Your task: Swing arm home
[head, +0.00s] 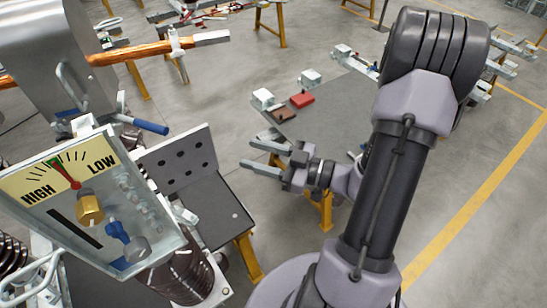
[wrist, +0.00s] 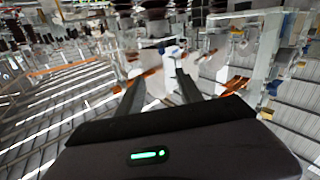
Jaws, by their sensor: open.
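My gripper (head: 247,153) is at the middle of the head view, its two fingers apart and pointing left. Nothing shows between the fingers. My arm rises from the bottom of the head view to a dark elbow at upper right, and the gripper end hangs to its left. In the wrist view my gripper (wrist: 159,76) also shows open and empty, with a blurred background beyond it. The gripper is to the right of the box with the HIGH/LOW dial (head: 70,183) and apart from it.
A perforated grey plate (head: 182,160) stands left of my gripper above a grey bench (head: 222,215) with yellow legs. Behind the gripper, a grey table (head: 330,118) carries a red block (head: 302,100) and white blocks. Open floor lies right.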

